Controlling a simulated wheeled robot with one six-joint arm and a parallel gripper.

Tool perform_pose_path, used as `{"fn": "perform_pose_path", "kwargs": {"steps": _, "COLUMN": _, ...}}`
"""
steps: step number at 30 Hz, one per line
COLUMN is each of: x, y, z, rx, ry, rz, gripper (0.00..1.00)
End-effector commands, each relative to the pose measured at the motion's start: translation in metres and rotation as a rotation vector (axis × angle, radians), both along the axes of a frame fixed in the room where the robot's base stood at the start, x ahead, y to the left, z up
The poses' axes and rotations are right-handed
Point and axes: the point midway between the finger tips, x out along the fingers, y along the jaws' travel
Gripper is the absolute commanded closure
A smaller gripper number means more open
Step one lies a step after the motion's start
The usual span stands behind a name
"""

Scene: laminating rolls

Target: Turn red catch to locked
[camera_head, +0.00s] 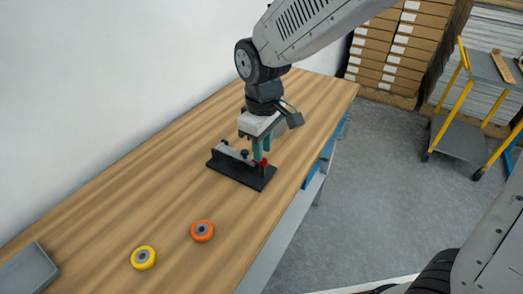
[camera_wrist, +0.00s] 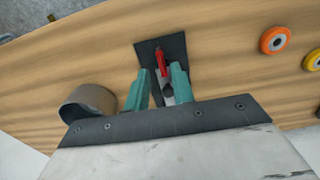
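The red catch (camera_head: 263,163) sits at the right end of a black base plate (camera_head: 228,171) with a grey holder on the table. In the wrist view the red catch (camera_wrist: 161,62) shows between the teal fingertips. My gripper (camera_head: 262,150) points down over that end of the plate. In the wrist view my gripper (camera_wrist: 161,75) has its two fingers apart, one on each side of the catch. I cannot tell whether either finger touches it. The fingers partly hide the holder.
An orange roll (camera_head: 202,231) and a yellow roll (camera_head: 143,257) lie on the wooden table (camera_head: 110,205). A grey tray (camera_head: 28,272) is at the lower left. A grey-brown cylinder (camera_wrist: 90,101) stands beside the plate. A yellow-framed cart (camera_head: 458,140) stands on the floor.

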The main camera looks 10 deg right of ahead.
Motion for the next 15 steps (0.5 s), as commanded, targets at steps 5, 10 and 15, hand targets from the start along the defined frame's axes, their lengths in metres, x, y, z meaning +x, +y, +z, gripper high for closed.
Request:
{"fn": "perform_pose_path", "kwargs": {"steps": 5, "x": 0.001, "y": 0.000, "z": 0.033, "rx": 0.003, "ry": -0.005, "rz": -0.001, "gripper": 0.75}}
{"fn": "perform_pose_path", "kwargs": {"steps": 10, "x": 0.001, "y": 0.000, "z": 0.053, "rx": 0.001, "ry": -0.003, "rz": -0.001, "gripper": 0.75}}
{"fn": "perform_pose_path", "kwargs": {"steps": 15, "x": 0.001, "y": 0.000, "z": 0.058, "rx": 0.001, "ry": -0.003, "rz": 0.000, "gripper": 0.75}}
